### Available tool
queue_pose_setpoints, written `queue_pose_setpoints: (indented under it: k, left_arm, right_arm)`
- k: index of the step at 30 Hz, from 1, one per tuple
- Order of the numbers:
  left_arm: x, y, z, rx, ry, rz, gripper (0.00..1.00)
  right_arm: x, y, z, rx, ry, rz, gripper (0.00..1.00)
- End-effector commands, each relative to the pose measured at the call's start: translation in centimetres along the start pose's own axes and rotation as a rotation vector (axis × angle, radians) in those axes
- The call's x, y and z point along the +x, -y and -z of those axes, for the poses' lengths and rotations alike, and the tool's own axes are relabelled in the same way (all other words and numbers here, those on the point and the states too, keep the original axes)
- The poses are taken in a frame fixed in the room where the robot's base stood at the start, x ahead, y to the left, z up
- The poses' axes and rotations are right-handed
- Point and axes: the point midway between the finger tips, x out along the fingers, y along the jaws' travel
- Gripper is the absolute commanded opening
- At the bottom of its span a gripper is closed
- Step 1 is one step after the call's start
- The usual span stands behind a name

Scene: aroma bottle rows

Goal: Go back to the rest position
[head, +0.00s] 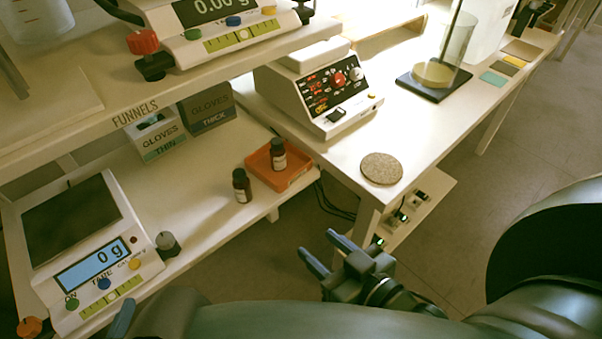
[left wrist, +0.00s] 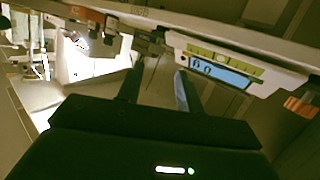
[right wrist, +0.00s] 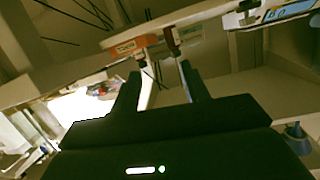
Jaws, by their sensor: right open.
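My right gripper (head: 322,252) is open and empty, in front of the shelf edge at the middle of the head view. In the right wrist view its two fingers (right wrist: 160,85) stand apart with nothing between them. My left gripper (head: 122,318) shows only partly at the bottom left of the head view, near the front of the lower scale. In the left wrist view its fingers (left wrist: 158,88) are apart and empty. One dark bottle (head: 278,155) stands in the orange tray (head: 298,180). Another dark bottle (head: 241,186) stands on the shelf beside the tray.
The lower scale (head: 140,285) reads 0 g, with a small grey weight (head: 167,244) beside it. Glove boxes (head: 160,137) stand behind. A white device (head: 318,88), a cork mat (head: 381,168) and a glass cylinder (head: 455,45) are on the right table. Floor (head: 500,150) is clear at right.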

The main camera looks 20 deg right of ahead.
Motion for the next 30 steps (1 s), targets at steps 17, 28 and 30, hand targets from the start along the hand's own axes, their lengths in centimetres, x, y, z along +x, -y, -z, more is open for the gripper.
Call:
queue_pose_setpoints:
  k: [17, 28, 30]
  left_arm:
    - [-0.3, -0.5, 3.8, 0.027, 0.184, 0.008, 0.36]
    - [-0.3, -0.7, 3.9, 0.050, 0.323, 0.011, 0.36]
    - [-0.3, -0.7, 3.7, 0.051, 0.327, 0.011, 0.36]
  right_arm:
    - [-0.2, 0.6, 3.7, -0.029, 0.185, -0.004, 0.45]
    - [-0.2, 0.7, 3.8, -0.053, 0.324, -0.007, 0.45]
    - [-0.2, 0.7, 3.7, -0.054, 0.328, -0.007, 0.45]
